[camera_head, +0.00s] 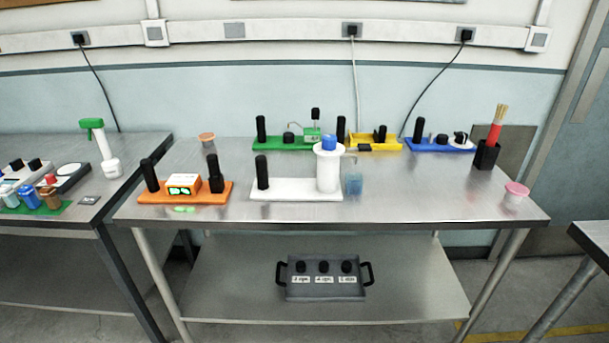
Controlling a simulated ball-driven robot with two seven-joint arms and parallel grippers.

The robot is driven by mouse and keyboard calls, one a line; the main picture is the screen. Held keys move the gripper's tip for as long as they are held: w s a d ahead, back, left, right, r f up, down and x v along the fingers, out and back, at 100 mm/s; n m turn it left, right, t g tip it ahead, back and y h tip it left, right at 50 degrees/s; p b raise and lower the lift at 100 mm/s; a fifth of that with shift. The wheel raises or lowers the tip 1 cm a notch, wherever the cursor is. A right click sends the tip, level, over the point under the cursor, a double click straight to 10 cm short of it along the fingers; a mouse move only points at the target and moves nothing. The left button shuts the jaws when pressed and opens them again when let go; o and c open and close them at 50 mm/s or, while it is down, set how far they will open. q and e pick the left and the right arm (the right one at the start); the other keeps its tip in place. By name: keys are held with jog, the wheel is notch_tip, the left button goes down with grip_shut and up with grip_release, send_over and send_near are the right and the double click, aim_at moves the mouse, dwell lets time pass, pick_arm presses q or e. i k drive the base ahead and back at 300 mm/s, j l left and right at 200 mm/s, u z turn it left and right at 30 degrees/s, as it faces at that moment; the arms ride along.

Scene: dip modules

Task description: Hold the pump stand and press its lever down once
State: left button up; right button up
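Which module is the pump stand is not certain. A white module (293,190) sits at the front middle of the table, with a black upright post (262,172) on its left. A tall white cylinder (328,172) with a wide rim and a blue top (329,143) stands upright at its right end. I cannot make out a clear lever on it. A small clear cup with blue contents (354,183) stands just right of it. A green module (283,144) behind carries a black post, a knob and a green box with a thin arm. Neither gripper is in view.
An orange module (185,197) stands left of the white one. Yellow (374,147) and blue (440,149) modules stand along the back. A black holder (486,155) and a pink-lidded cup (515,194) are at right. A grey tray (325,289) sits on the lower shelf. The front right tabletop is clear.

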aim_at(360, 147)
jog(key=i, duration=1.35)
